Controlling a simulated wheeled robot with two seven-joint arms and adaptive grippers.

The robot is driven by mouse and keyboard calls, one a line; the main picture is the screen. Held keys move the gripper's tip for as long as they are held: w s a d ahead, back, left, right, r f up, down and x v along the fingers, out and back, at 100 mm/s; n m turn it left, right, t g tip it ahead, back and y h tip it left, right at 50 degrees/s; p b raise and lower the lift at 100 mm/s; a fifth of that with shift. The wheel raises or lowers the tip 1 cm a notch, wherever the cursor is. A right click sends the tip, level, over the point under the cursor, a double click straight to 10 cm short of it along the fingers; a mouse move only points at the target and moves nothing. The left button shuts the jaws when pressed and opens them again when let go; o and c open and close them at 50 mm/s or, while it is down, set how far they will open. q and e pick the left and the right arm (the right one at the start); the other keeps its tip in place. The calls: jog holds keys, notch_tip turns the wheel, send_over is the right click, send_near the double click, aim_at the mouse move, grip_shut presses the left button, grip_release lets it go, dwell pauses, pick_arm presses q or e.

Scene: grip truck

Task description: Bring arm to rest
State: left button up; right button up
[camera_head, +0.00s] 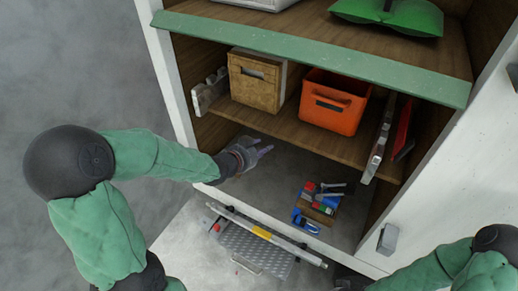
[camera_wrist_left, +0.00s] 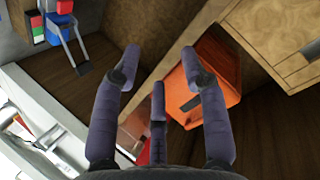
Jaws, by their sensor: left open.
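My left arm (camera_head: 150,155), in a green sleeve with dark joints, reaches from the left into the opening below the middle shelf in the head view. My left gripper (camera_head: 262,151) is at the end of it, above the grey floor of the compartment, left of a small pile of tools. In the left wrist view the left gripper (camera_wrist_left: 160,72) has its three purple-grey fingers spread apart, with nothing between them. My right arm (camera_head: 455,270) shows at the lower right. A dark part at the bottom edge may be its hand, but its fingers are hidden.
The middle shelf (camera_head: 300,128) holds a brown box (camera_head: 255,82) and an orange bin (camera_head: 333,101). The tool pile (camera_head: 318,200) lies on the compartment floor. A green bag (camera_head: 388,14) is on the top shelf. A metal step (camera_head: 258,250) is below the opening.

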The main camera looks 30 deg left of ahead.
pick_arm(q)
jog(key=shift+f, duration=0.1)
dwell(0.4)
jog(key=s+d+f+n+g+b, duration=0.2)
jog(key=d+f+b, duration=0.1)
jog(key=f, duration=0.7)
jog(key=s+d+f+n+g+h+b, duration=0.15)
jog(key=f+b, duration=0.25)
jog(key=f, duration=0.5)
jog(key=s+d+f+n+g+y+b, duration=0.1)
jog(key=s+d+f+g+b, duration=0.15)
jog(key=f, duration=0.75)
jog(key=s+d+f+n+g+b, duration=0.2)
jog(key=s+f, duration=0.4)
jog(key=f, duration=0.3)
jog(key=s+d+f+n+g+h+b, duration=0.1)
jog(key=s+d+f+g+b, duration=0.1)
jog(key=s+d+f+b, duration=0.3)
jog(key=s+d+f+n+g+b, duration=0.2)
jog(key=s+f, duration=0.5)
jog(key=f, duration=0.6)
jog(key=d+b, duration=0.1)
jog(key=b, duration=0.1)
jog(key=shift+s+d+f+n+b, duration=0.2)
jog(key=shift+s+f+n+b, duration=0.1)
jog(key=shift+f+n+b, duration=0.1)
